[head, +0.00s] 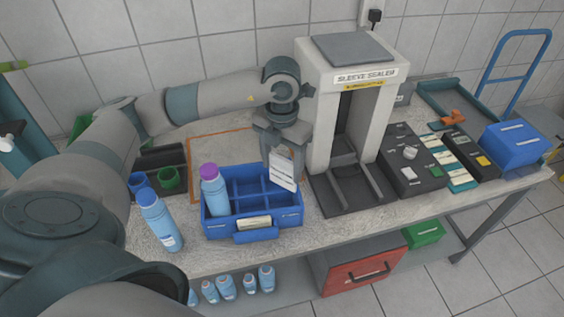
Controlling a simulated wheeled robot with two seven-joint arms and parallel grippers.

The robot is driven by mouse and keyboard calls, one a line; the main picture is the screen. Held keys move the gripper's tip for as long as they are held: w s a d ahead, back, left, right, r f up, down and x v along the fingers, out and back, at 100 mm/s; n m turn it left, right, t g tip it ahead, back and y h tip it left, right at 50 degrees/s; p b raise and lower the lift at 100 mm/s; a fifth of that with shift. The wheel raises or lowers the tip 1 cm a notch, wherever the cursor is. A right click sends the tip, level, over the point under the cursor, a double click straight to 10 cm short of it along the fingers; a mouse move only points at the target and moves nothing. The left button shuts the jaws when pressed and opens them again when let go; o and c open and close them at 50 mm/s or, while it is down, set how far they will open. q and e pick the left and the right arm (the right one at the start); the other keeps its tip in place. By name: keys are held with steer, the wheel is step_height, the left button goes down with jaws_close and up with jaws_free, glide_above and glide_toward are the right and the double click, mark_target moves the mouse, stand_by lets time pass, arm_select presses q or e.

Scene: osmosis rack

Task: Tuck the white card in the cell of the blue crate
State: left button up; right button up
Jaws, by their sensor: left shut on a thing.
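A white card (283,172) with printed lines hangs tilted from my left gripper (279,152), which is shut on it. The card is above the right back part of the blue crate (222,233). Its lower edge overlaps the crate's right cells in the picture; I cannot tell whether it is inside a cell. The crate is divided into several cells. A blue bottle with a purple cap (215,193) stands in its left part, and the other cells that show look empty. My right gripper is not in view.
A sleeve sealer (319,120) stands just right of the crate. Dark equipment boxes (411,158) fill the right side.

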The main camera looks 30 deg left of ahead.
mark_target(282, 185)
arm_select(q)
steer(key=shift+a+f+b, duration=0.1)
steer(key=shift+f+b, duration=0.2)
steer(key=shift+f, duration=0.5)
steer(key=shift+f+b, duration=0.5)
steer(key=shift+f, duration=0.5)
steer(key=shift+f+b, duration=0.55)
steer(key=shift+f, duration=0.6)
steer(key=shift+f, duration=0.1)
steer(key=shift+b, duration=0.35)
steer(key=shift+f+b, duration=0.3)
steer(key=shift+f, duration=0.05)
steer(key=shift+f+b, duration=0.55)
steer(key=shift+f+b, duration=0.5)
steer(key=shift+f, duration=0.05)
